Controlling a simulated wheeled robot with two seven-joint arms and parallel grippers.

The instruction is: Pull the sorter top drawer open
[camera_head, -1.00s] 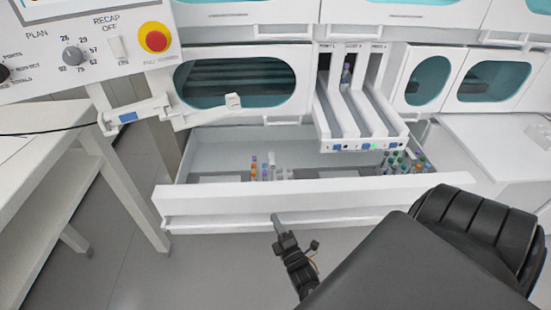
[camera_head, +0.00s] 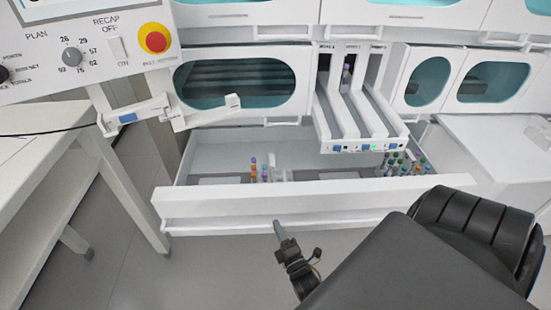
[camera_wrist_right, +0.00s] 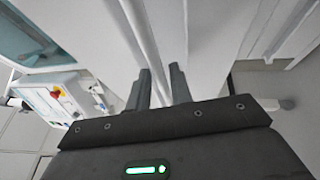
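The sorter's top drawer (camera_head: 330,199) is pulled well out in the head view, its white front facing me. Its handle ledge (camera_head: 220,223) runs along the lower front. My right gripper (camera_head: 278,226) is just below and in front of that ledge, left of the drawer's middle. White bars and panels of the drawer front (camera_wrist_right: 165,40) lie beyond the fingertips. My left gripper is not in view.
Coloured tubes (camera_head: 262,170) stand in racks inside the drawer. A three-lane tube feeder (camera_head: 360,115) juts out above it. A white table (camera_head: 50,165) is on the left, below a control panel with a red button (camera_head: 155,39). Floor in front is clear.

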